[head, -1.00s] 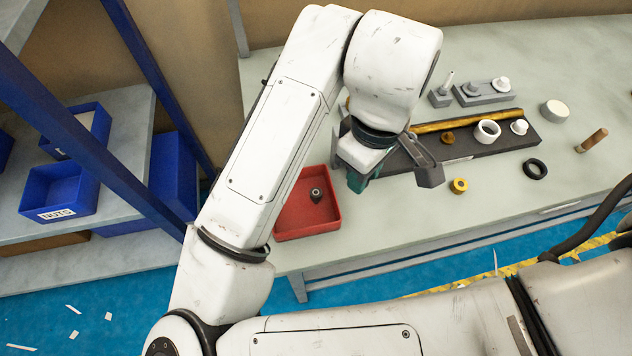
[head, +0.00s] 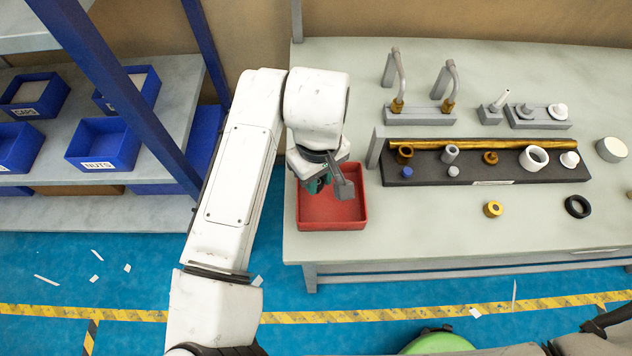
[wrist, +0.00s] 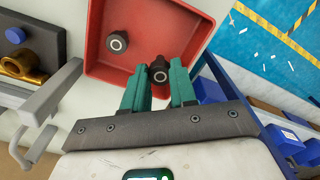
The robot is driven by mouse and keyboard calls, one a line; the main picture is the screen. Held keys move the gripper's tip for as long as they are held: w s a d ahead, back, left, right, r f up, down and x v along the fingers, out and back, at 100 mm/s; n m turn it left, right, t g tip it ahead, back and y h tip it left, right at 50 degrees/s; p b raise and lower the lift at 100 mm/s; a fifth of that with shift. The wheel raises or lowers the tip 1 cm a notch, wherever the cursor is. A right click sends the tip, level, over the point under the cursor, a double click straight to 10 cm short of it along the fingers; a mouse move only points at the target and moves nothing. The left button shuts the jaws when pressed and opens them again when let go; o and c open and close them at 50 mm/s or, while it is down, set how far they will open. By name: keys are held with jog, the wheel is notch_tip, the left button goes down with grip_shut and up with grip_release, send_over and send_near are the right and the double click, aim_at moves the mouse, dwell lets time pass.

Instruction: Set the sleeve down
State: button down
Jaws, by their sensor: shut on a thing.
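The sleeve (wrist: 158,72) is a small dark round part with a pale ring around a dark hole at its end. My gripper (wrist: 159,80) is shut on it between two teal fingers. In the head view my gripper (head: 317,185) is over the red tray (head: 332,222), and the arm hides the sleeve there. In the wrist view the sleeve is at the edge of the tray's floor (wrist: 133,60); I cannot tell whether it touches it. A second similar dark part (wrist: 117,41) stands in the tray, apart from the sleeve.
Right of the tray, a black board (head: 480,175) holds several fittings. Faucet-like pipes on a stand (head: 420,115) rise behind it. A brass ring (head: 493,209) and black ring (head: 577,206) lie in front. A shelf with blue bins (head: 105,145) stands left.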

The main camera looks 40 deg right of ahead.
jog(key=shift+w+a+f, duration=0.2)
jog(key=shift+f, duration=1.55)
jog(key=shift+f, duration=0.15)
jog(key=c, duration=1.2)
grip_release()
notch_tip(320, 180, up, 12)
jog(key=shift+r, duration=0.2)
